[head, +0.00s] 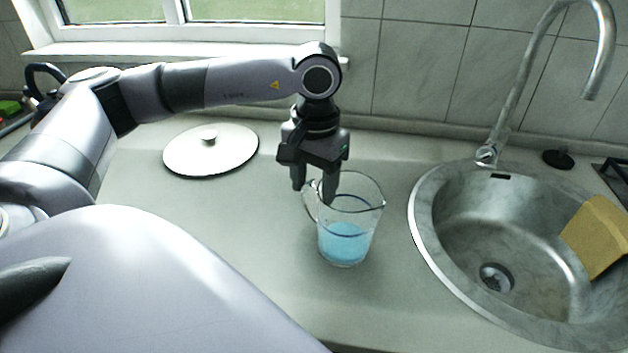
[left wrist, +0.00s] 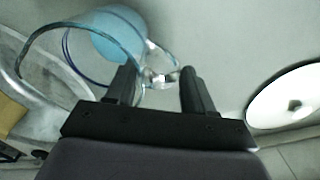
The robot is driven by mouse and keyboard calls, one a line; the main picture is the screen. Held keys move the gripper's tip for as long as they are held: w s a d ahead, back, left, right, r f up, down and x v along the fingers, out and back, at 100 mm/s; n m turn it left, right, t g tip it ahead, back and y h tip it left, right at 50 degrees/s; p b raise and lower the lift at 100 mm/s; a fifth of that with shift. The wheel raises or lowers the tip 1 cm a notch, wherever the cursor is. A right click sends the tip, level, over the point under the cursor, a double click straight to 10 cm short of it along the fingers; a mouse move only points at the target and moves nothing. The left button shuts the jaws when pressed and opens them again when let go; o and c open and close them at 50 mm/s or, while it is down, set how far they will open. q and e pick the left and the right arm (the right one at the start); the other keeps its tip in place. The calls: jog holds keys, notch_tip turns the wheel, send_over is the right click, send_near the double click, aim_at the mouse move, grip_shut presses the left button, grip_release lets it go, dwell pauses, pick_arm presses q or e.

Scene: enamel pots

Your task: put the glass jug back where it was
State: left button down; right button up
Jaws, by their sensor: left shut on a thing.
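The glass jug (head: 346,243) is clear, with light blue liquid in its lower part, and is upright over the counter left of the sink. I cannot tell whether its base touches the counter. My left gripper (head: 313,195) points down at the jug's handle side and is shut on the jug. In the left wrist view, the handle of the jug (left wrist: 160,68) lies between the fingers of the left gripper (left wrist: 160,82). The fingers hide part of the handle. My right gripper is not in view.
A round white lid (head: 225,155) with a knob lies on the counter (head: 235,230), back left. The sink (head: 432,245), with a tall faucet (head: 515,95) and a yellow sponge (head: 597,237), is on the right. A tiled wall and window stand behind. Counter between lid and jug is clear.

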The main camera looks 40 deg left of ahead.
pick_arm(q)
jog(key=shift+f, duration=0.15)
jog(key=shift+c, duration=2.1)
grip_release()
notch_tip(320, 180, up, 12)
jog(key=shift+r, duration=0.2)
jog(key=shift+d, duration=0.1)
